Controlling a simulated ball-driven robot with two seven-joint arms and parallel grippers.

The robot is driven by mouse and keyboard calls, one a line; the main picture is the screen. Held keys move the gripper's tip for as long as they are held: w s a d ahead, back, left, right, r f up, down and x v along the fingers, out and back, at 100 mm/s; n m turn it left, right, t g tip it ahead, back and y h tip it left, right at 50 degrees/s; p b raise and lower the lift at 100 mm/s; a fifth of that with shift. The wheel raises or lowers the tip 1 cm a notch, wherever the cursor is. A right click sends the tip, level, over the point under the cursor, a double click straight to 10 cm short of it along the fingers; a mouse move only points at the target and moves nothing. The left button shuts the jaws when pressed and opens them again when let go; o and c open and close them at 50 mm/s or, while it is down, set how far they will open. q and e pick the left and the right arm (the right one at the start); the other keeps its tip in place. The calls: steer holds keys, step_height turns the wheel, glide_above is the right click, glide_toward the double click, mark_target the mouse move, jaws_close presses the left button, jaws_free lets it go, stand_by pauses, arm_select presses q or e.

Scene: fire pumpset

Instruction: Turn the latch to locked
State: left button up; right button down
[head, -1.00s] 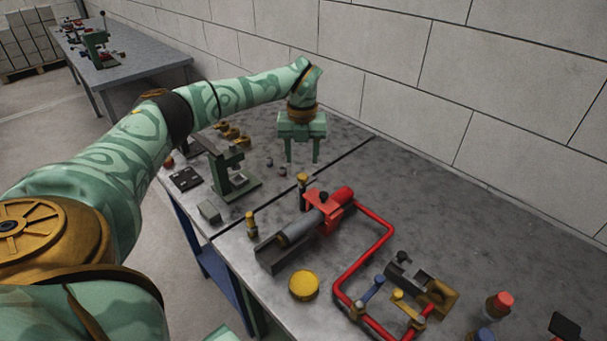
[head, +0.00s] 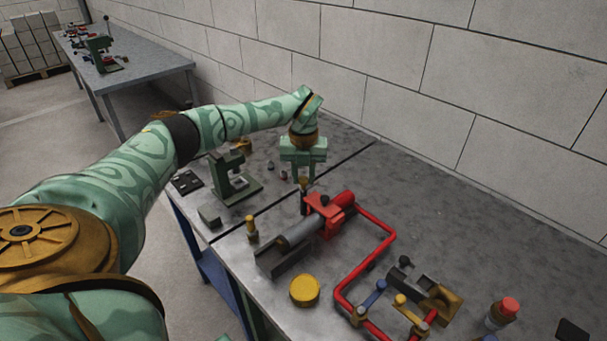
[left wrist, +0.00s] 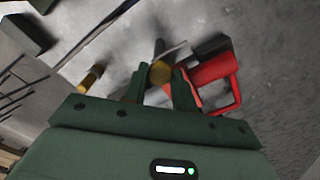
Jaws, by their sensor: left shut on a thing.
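My left gripper (head: 303,179) points down at the far end of the red and grey pump (head: 318,222). It is shut on a dark upright post (head: 303,209) with a brass knob on top. In the left wrist view, the brass knob (left wrist: 160,73) sits between the two green fingertips (left wrist: 158,78), and the dark post (left wrist: 159,48) shows beyond it. I cannot tell for sure which part is the latch or how it is turned. My right gripper is not in view.
A green press (head: 232,180) stands left of the gripper. A second brass-topped post (head: 251,229) and a yellow round cap (head: 305,290) are nearer. Red piping (head: 385,240) runs right of the pump. The bench's far right is bare up to the block wall.

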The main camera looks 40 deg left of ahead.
arm_select(q)
steer(key=shift+r+m+p, duration=0.2)
steer(key=shift+m+p, duration=0.4)
steer(key=shift+p, duration=0.1)
steer(key=shift+m+p, duration=1)
steer(key=shift+m, duration=0.1)
steer(key=m+p, duration=0.1)
steer(key=m, duration=0.1)
steer(key=shift+m+p, duration=0.35)
steer(key=shift+m, duration=0.05)
steer(key=m+p, duration=0.1)
steer(key=m, duration=0.1)
steer(key=shift+m, duration=0.3)
steer(key=m+p, duration=0.1)
steer(key=m, duration=0.3)
steer(key=shift+w+m, duration=0.1)
steer(key=shift+m, duration=0.2)
steer(key=shift+f+m+p, duration=0.1)
steer(key=shift+m+p, duration=0.2)
steer(key=shift+m, duration=1.9)
